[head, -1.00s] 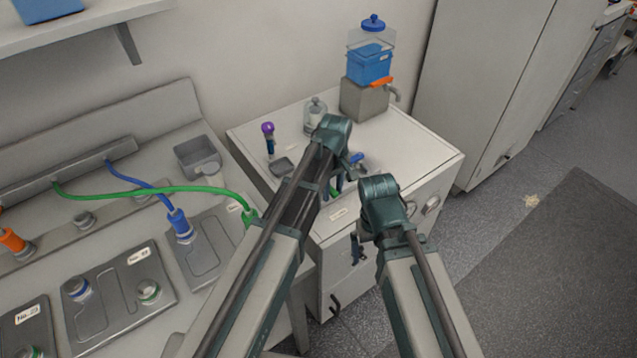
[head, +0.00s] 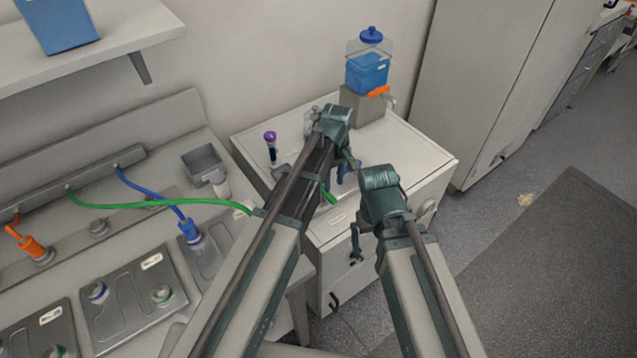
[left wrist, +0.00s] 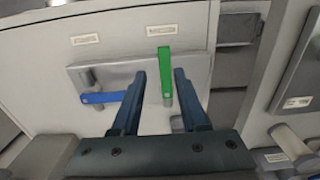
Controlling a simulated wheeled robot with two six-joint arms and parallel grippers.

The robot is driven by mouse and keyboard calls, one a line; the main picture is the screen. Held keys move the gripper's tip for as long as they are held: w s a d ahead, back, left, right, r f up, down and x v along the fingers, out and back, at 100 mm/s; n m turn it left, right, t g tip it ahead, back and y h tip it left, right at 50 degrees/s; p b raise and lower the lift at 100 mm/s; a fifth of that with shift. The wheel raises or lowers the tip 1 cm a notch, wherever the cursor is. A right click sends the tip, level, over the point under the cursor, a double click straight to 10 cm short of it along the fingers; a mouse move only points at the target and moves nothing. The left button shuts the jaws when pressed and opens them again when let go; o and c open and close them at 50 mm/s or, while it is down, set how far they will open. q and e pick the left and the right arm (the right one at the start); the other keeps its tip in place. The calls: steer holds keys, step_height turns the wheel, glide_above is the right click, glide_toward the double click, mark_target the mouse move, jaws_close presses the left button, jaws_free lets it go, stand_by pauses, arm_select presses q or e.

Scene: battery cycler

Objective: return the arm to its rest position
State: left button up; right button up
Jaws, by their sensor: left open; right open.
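My left arm reaches over the white cabinet (head: 425,160). Its gripper (head: 345,172) is partly hidden by the arm in the head view. In the left wrist view the left gripper (left wrist: 157,75) is open, its two dark blue fingers apart. A green lever handle (left wrist: 166,76) shows between or beyond the fingertips, and a blue lever handle (left wrist: 103,97) lies to their left; I cannot tell whether anything touches. My right gripper (head: 355,244) is open and points down in front of the cabinet, apart from anything I can see. My right arm is bent at the lower middle.
On the cabinet stand a purple-capped tube (head: 271,146) and a grey block bearing a blue container (head: 367,74). At left, a bench holds grey plates (head: 130,295), a grey cup (head: 204,163), and green (head: 150,205) and blue cables (head: 150,188).

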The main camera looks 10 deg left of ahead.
arm_select(q)
steer(key=shift+r, duration=0.25)
steer(key=s+m+y, duration=0.1)
steer(key=s+m, duration=1.1)
steer(key=s, duration=0.6)
steer(key=shift+d+m, duration=0.2)
steer(key=shift+m, duration=0.2)
steer(key=shift+s+r, duration=0.1)
stand_by(0.9)
